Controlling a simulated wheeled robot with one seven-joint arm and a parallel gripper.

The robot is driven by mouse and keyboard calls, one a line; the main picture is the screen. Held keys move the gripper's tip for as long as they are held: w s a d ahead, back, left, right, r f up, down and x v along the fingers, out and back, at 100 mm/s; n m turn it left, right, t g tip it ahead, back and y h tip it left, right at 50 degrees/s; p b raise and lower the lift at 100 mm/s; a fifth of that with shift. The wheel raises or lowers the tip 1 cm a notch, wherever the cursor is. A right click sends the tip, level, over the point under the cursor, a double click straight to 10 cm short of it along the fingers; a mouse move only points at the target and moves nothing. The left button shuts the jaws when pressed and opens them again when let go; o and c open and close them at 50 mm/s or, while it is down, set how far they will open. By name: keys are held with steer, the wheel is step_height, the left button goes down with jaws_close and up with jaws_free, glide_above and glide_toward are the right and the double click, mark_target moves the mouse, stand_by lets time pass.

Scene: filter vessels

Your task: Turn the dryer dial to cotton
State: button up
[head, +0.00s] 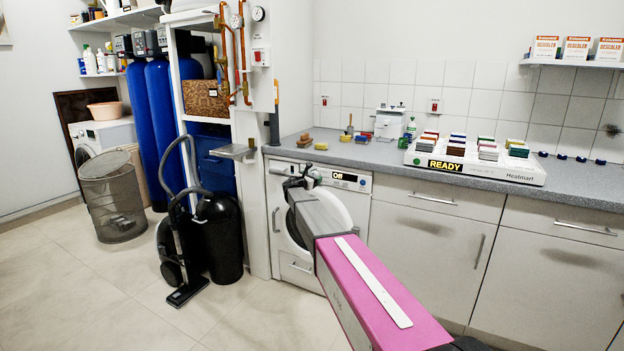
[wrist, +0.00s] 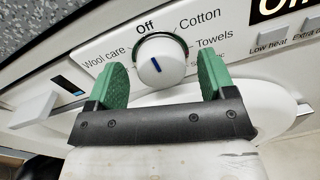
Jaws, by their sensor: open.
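The dryer (head: 357,207) is the white front-loading machine under the counter in the head view. Its display (head: 343,177) reads "Off". A lower-right label is partly hidden. My gripper (wrist: 162,64) is open, with one green finger on each side of the dial and visible gaps between. In the head view my gripper (head: 298,181) is at the dryer's panel.
Grey cabinets (head: 425,230) stand right of the dryer. A black vacuum cleaner (head: 180,240) and black tank (head: 217,238) stand to its left. The counter above holds a "READY" tray (head: 470,168) with coloured blocks. The floor at front left is clear.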

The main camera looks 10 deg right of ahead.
steer(key=c, duration=0.9)
steer(key=shift+d+m, duration=0.1)
steer(key=shift+m, duration=0.3)
steer(key=m, duration=0.3)
steer(key=shift+m, duration=0.3)
steer(key=shift+s+m+y, duration=0.1)
steer(key=shift+m+y, duration=0.2)
steer(key=shift+m, duration=1.8)
steer(key=o, duration=0.9)
